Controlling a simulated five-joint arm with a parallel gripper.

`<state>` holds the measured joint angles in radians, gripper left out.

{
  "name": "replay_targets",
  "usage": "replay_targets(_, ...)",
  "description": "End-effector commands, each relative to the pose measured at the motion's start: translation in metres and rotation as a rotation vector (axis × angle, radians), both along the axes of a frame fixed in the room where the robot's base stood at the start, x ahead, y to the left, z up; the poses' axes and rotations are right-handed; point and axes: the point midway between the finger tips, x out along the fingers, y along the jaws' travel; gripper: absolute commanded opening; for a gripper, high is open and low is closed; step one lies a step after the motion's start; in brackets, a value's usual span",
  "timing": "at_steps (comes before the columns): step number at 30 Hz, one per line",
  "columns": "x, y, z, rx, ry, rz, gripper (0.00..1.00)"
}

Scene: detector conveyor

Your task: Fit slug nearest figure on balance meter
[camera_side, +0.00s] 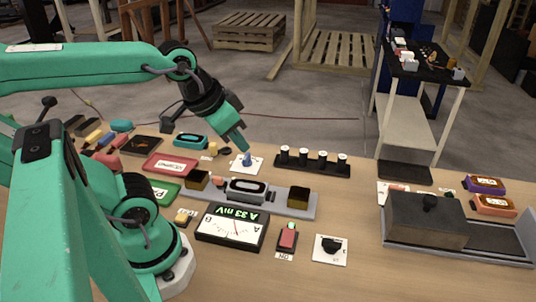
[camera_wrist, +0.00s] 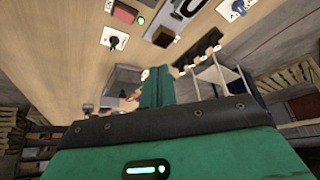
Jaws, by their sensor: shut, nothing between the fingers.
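The balance meter (camera_side: 232,228) stands at the front centre in the side view. Its green display seems to read about A 33 mV, and its needle is near the middle of the dial. Several small white slugs with dark tops stand in a black rack (camera_side: 312,164); their figures are too small to read. The rack also shows in the wrist view (camera_wrist: 200,57). My gripper (camera_side: 244,150) is shut and empty, pointing down just above a blue knob (camera_side: 247,160) on a white plate; I cannot tell whether they touch. My gripper shows in the wrist view (camera_wrist: 158,85).
A grey track (camera_side: 275,201) carries two dark-gold blocks and a grey unit. In front are a red button (camera_side: 288,235) and a black knob (camera_side: 330,245). Red (camera_side: 170,166) and green trays lie left. A grey lidded box (camera_side: 425,220) stands right. The front table edge is clear.

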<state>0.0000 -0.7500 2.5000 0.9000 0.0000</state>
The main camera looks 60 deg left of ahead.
Motion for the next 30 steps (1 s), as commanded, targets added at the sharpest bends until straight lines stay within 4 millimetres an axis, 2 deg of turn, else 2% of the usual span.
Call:
replay_targets(2,0.000,0.000,0.000,0.000,0.000,0.000,0.00)
replay_targets(9,0.000,0.000,0.000,0.000,0.000,0.000,0.47)
replay_targets(10,0.000,0.000,0.000,0.000,0.000,0.000,0.50)
replay_targets(22,0.003,0.001,0.001,-0.001,0.005,0.006,0.50)
replay_targets(30,0.026,0.010,0.007,-0.006,0.053,0.049,0.50)
